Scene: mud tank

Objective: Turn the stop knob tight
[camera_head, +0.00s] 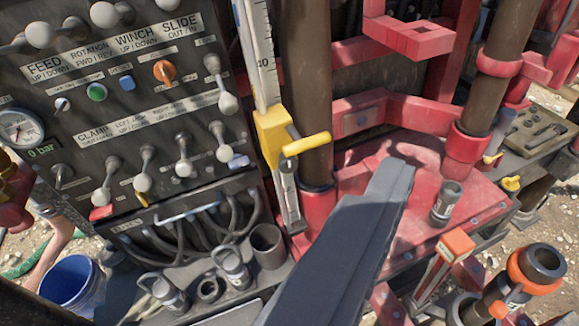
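A yellow knob or handle (306,144) sticks out from the block to the right. My gripper (396,172) comes up from the bottom edge as one long dark grey shape. Its tip is right of the yellow handle and a little lower in the picture, apart from it. I see no gap between two fingers and nothing held. An orange knob (164,71) also sits on the control panel; no label naming a stop knob is readable.
The control panel (110,95) with several ball-topped levers fills the left. Hoses and grey fittings (160,290) lie below it. Red frame parts (400,120) and brown pipes stand behind. A grey cylinder (446,203) and a red-topped tool (456,244) stand right of my gripper.

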